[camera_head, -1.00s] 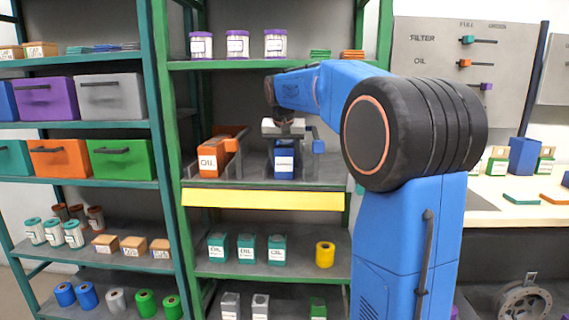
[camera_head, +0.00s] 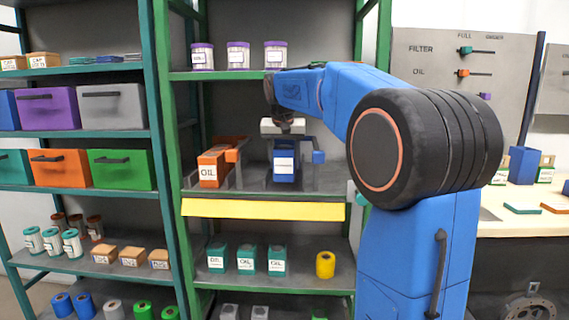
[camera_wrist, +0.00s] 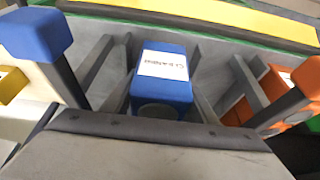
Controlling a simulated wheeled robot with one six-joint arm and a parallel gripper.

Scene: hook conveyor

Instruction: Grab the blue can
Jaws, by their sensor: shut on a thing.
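The blue can (camera_head: 284,165), a box-shaped one with a white label, is at the middle shelf. In the wrist view the blue can (camera_wrist: 163,90) is directly in front of the gripper, its label partly readable as "cleaning". My gripper (camera_head: 284,140) is over it from above, its pale body close over the can's top. It is shut on the blue can.
An orange oil can (camera_head: 213,168) stands to the left. A yellow strip (camera_head: 262,209) edges the shelf. Purple-lidded jars (camera_head: 238,55) stand above, and teal oil cans (camera_head: 246,259) below.

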